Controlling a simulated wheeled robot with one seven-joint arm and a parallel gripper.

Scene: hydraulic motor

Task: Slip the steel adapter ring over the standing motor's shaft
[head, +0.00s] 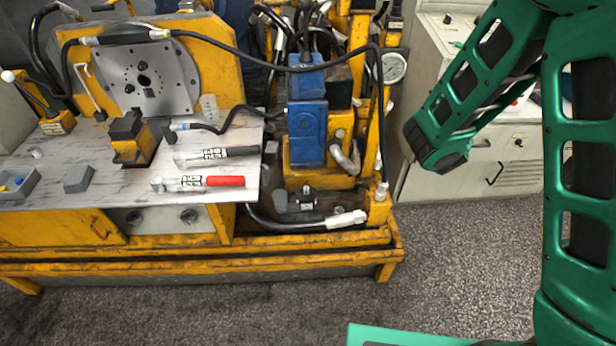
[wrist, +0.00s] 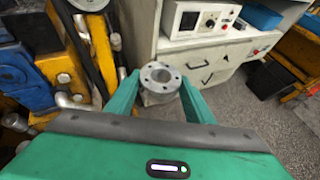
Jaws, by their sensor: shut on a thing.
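The steel adapter ring (wrist: 160,78), a grey flanged ring with small holes around a wide centre hole, shows in the wrist view between the tips of my green gripper (wrist: 160,88). My gripper is shut on it, with a finger on either side. The ring's face is turned toward the wrist camera. The ring and the fingers cannot be made out in the head view. A small dark upright part (head: 306,197) stands low in the yellow rig there and may be the motor; I cannot tell its shaft for certain. No motor shaft shows under the ring in the wrist view.
The workbench (head: 70,196) carries a red-handled tool (head: 212,181), a black-handled tool (head: 230,152), a yellow-black block (head: 131,140) and a grey tray (head: 16,186). A blue hydraulic unit (head: 307,120) and hoses crowd the rig. A pale cabinet (head: 440,178) stands right; floor before it is clear.

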